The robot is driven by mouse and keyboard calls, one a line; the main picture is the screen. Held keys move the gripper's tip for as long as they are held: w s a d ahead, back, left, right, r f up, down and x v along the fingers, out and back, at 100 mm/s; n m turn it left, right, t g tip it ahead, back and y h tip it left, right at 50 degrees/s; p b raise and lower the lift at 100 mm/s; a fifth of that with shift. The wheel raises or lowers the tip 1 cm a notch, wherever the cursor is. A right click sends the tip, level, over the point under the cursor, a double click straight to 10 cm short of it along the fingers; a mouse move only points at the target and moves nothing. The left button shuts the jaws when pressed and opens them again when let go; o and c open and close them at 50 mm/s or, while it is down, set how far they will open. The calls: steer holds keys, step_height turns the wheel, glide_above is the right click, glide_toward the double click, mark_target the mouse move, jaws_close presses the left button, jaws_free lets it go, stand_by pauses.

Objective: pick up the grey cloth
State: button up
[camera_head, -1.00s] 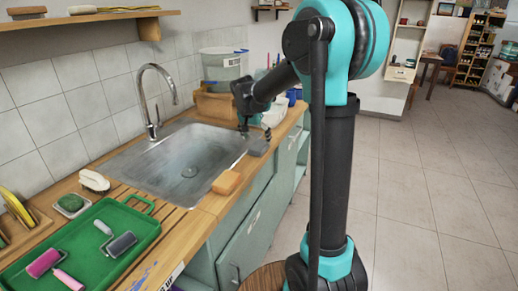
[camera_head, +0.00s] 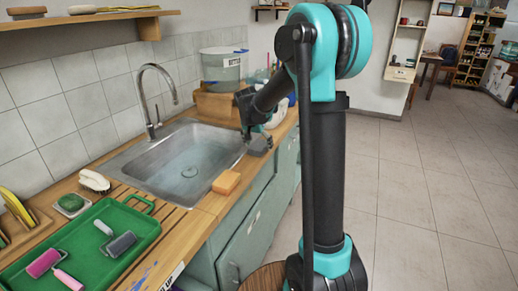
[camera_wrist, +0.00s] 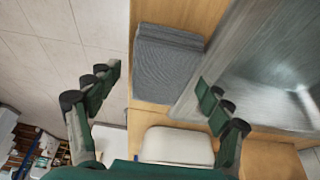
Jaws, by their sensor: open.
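The grey cloth (camera_wrist: 167,60) is a folded, ribbed block on the wooden counter beside the sink; in the wrist view it lies at upper centre, ahead of and between my spread fingers. In the head view the grey cloth (camera_head: 259,145) shows at the counter's front edge, right of the sink, partly hidden by my gripper (camera_head: 252,130). In the wrist view my gripper (camera_wrist: 158,90) is open, with nothing between its fingers. I cannot tell the exact height of the fingertips above the cloth.
The metal sink (camera_head: 170,165) with its tall tap is beside the cloth. An orange sponge (camera_head: 226,182) lies on the near counter edge. A white object (camera_wrist: 177,146) sits close behind the cloth in the wrist view. A green tray (camera_head: 135,245) holds rollers. Floor lies beyond the counter edge.

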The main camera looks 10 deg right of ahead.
mark_target(258, 145)
steer(key=shift+f, duration=0.1)
steer(key=shift+c, duration=0.6)
steer(key=c, duration=1)
steer(key=shift+o, duration=0.2)
step_height(258, 145, up, 21)
steer(key=shift+f, duration=0.2)
steer(key=o, duration=0.5)
steer(key=shift+c, duration=0.2)
steer(key=c, duration=0.5)
